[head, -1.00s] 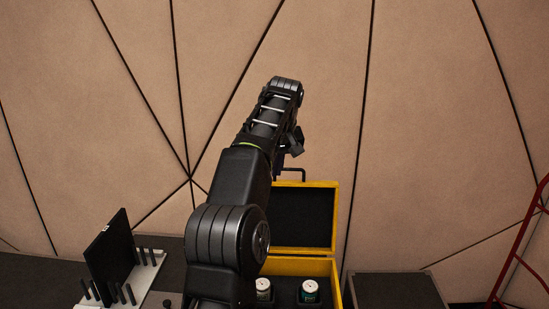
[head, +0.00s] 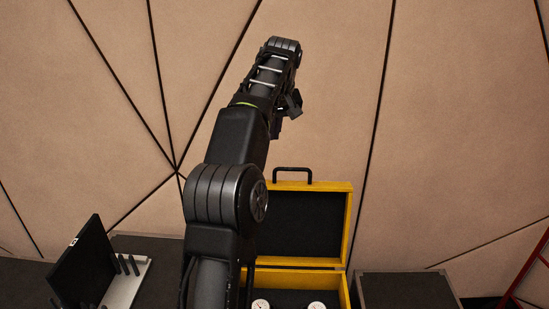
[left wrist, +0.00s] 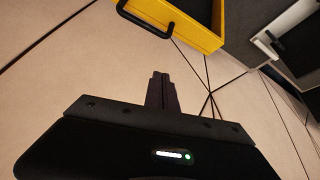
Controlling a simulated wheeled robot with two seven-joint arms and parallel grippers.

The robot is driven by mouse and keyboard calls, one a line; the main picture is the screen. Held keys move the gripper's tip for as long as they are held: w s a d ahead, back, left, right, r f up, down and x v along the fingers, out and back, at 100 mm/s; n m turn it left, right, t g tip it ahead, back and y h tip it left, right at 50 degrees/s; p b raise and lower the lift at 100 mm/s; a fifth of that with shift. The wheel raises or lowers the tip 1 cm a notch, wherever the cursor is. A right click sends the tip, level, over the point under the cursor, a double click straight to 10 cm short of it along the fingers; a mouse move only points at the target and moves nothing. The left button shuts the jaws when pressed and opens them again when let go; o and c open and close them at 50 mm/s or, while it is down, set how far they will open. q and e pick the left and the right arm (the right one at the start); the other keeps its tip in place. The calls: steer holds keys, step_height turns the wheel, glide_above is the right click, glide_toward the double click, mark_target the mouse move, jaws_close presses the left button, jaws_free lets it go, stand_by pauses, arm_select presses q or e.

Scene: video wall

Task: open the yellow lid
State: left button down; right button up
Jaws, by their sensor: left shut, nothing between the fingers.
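The yellow lid (head: 348,225) stands upright and open at the back of its yellow case (head: 345,290), with its black lining facing me. A black handle (head: 293,172) is on the lid's top edge. The lid (left wrist: 208,36) and its handle (left wrist: 146,34) also show at the top of the left wrist view. My left gripper (head: 291,105) is raised above and behind the lid, apart from it. Its fingers (left wrist: 161,92) are together and empty in the left wrist view. My left arm hides the left part of the case and lid. My right gripper is not in view.
Two white-topped cylinders, a left one (head: 261,305) and a right one (head: 317,305), sit in the case. A dark panel (head: 84,262) stands in a rack with black pegs at the left. A dark box (head: 405,290) is at the right, near a red frame (head: 528,270).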

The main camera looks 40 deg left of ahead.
arm_select(q)
steer(key=x, duration=1)
steer(key=shift+s+d+f, duration=0.1)
steer(key=shift+s+d, duration=0.45)
steer(key=shift+d, duration=0.25)
steer(key=shift+s+d+f, duration=0.1)
steer(key=shift+s+d, duration=0.4)
steer(key=shift+d, duration=0.3)
